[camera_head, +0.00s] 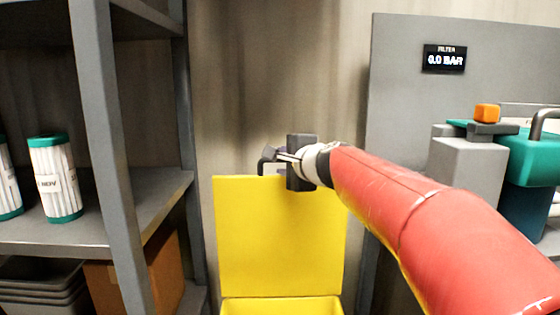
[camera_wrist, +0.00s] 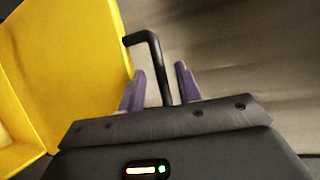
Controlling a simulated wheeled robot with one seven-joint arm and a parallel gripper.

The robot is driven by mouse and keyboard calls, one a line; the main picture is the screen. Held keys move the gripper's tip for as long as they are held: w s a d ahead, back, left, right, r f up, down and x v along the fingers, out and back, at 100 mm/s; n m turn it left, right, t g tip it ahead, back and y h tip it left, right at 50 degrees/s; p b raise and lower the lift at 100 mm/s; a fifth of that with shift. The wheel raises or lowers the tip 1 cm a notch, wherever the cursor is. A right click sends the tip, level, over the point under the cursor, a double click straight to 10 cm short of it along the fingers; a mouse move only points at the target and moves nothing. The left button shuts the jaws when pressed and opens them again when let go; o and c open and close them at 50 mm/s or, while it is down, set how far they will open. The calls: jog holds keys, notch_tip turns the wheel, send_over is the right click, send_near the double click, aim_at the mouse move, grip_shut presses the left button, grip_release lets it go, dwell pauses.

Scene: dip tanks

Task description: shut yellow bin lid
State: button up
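The yellow bin lid (camera_head: 280,235) stands upright, open, above the yellow bin (camera_head: 282,306) at the bottom of the head view. The lid also fills the left of the wrist view (camera_wrist: 75,65). A black bent handle (camera_head: 264,163) sits at the lid's top edge. My gripper (camera_head: 277,157) is at this handle. In the wrist view, my gripper's purple fingers (camera_wrist: 160,69) are apart, and the black handle (camera_wrist: 158,62) passes between them with gaps on both sides. The bin's inside is mostly hidden.
A grey shelf (camera_head: 95,228) with white-and-green filter cartridges (camera_head: 54,180) stands left of the bin. The wall is behind the lid.

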jog(key=shift+x, duration=1.3)
grip_shut()
